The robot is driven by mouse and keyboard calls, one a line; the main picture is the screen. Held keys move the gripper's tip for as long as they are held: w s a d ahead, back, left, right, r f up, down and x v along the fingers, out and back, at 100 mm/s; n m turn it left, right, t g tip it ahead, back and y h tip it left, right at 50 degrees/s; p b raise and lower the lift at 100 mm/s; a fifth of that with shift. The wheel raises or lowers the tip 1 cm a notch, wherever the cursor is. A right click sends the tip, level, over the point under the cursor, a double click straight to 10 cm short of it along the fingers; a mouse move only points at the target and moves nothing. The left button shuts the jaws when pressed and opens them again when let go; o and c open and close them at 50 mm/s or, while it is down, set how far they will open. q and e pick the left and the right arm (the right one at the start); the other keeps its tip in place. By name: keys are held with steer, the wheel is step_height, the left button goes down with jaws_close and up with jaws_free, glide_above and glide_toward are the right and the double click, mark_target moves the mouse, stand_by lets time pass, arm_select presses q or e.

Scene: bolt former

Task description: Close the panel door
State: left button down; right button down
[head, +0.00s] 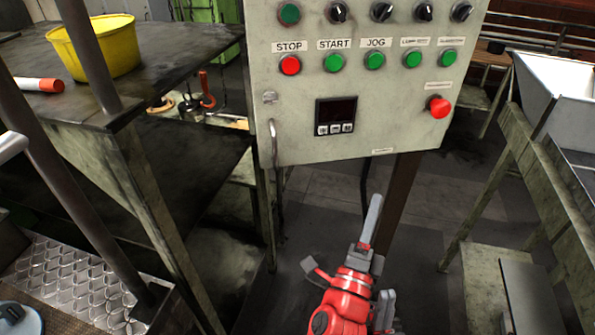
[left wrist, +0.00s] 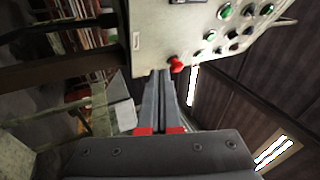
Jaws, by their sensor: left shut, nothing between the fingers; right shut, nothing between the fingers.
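The grey control panel (head: 340,75) fills the top middle of the head view, with rows of buttons, knobs and a small display. A thin curved handle (head: 273,145) is at its lower left edge. I cannot tell how far the panel door stands open. My left gripper (head: 374,208) is below the panel's lower edge, its fingers shut and empty, pointing up. In the left wrist view the shut fingers (left wrist: 160,75) point toward the panel (left wrist: 165,30), close to the red stop knob (left wrist: 176,65) in the picture; contact is not shown. My right gripper is not clearly visible.
A dark bench (head: 95,75) with a yellow bucket (head: 95,45) stands at left. A metal frame stand (head: 500,185) with a white bin (head: 560,95) is at right. A brown post (head: 400,195) stands under the panel. Open floor (head: 325,205) shows below the panel.

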arm_select(q)
steer(key=s+a+r+n+y, duration=0.1)
steer(key=a+r+n+y, duration=0.2)
steer(key=a+y, duration=0.3)
steer(key=n+g+y, duration=0.3)
steer(key=n+y, duration=0.1)
steer(key=y, duration=0.2)
glide_toward(294, 164)
steer(key=w+p, duration=0.2)
steer(key=w, duration=0.1)
steer(key=w+p, duration=0.2)
steer(key=shift+w+a+f, duration=0.15)
steer(key=shift+w+a, duration=0.05)
steer(key=shift+a, duration=0.2)
steer(key=shift+w+f+m+p, duration=0.15)
steer(key=shift+w+m+p, duration=0.15)
steer(key=shift+w, duration=0.45)
